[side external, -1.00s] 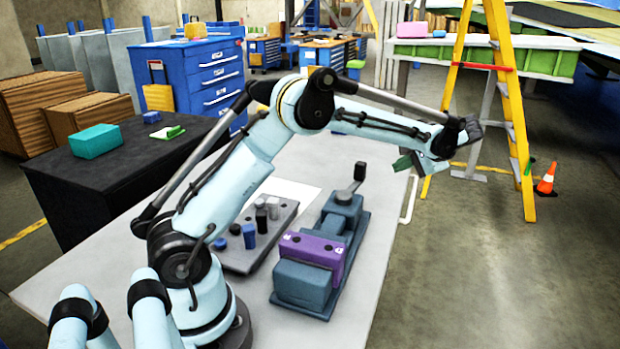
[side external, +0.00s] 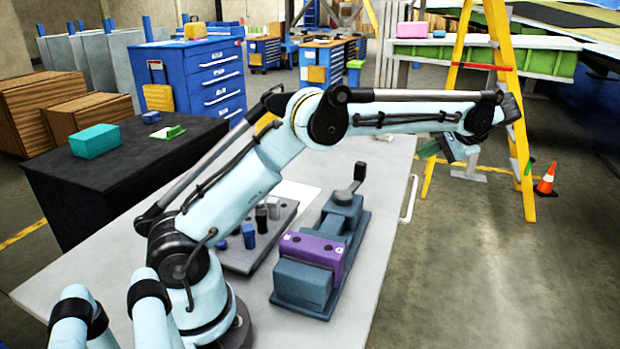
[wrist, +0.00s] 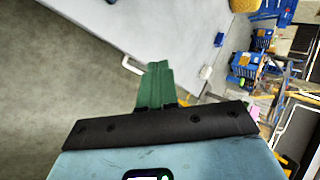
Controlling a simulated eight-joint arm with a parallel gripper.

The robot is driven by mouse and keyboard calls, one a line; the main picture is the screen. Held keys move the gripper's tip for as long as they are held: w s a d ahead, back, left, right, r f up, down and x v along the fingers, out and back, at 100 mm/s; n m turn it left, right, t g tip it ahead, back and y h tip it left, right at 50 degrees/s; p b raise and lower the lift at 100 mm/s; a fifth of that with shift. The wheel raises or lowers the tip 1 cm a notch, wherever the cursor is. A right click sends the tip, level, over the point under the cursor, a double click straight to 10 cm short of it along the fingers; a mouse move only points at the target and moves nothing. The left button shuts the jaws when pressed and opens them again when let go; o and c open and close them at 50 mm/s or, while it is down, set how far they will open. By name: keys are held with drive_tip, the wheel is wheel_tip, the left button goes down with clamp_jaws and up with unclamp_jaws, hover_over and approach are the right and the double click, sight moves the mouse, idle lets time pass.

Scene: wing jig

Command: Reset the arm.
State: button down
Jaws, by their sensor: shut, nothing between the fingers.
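My gripper (side external: 430,149) is at the end of my outstretched arm, raised beyond the right edge of the table. In the wrist view its two green fingers (wrist: 155,85) lie together with nothing between them. The grey table (side external: 372,200) stands below and to the left of it. On the table is a blue-grey vise (side external: 343,215) with a purple block (side external: 312,250) at its near jaw. My gripper is well apart from both.
A dark tray (side external: 240,262) with several small cylinders sits left of the vise, partly behind my arm. A yellow ladder (side external: 508,90) and an orange cone (side external: 546,180) stand to the right. A black bench (side external: 120,175) with a teal box (side external: 95,141) is at left.

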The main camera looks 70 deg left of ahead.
drive_tip(key=s+d+r+m+t+h, duration=0.1)
drive_tip(key=s+d+t+h, duration=0.15)
drive_tip(key=s, duration=0.35)
drive_tip(key=s+d+r+m+t+h, duration=0.1)
drive_tip(key=s+d+r+t+h, duration=0.15)
drive_tip(key=s, duration=0.35)
drive_tip(key=s+d+f+t+h, duration=0.1)
drive_tip(key=s+d+f+h, duration=0.1)
drive_tip(key=s, duration=0.4)
drive_tip(key=s+d+f+t+h, duration=0.2)
drive_tip(key=s+d+f, duration=0.2)
drive_tip(key=s+f, duration=0.1)
drive_tip(key=shift+s+d+f+n, duration=0.2)
drive_tip(key=shift+s+d+n, duration=0.1)
drive_tip(key=shift+s+d, duration=0.15)
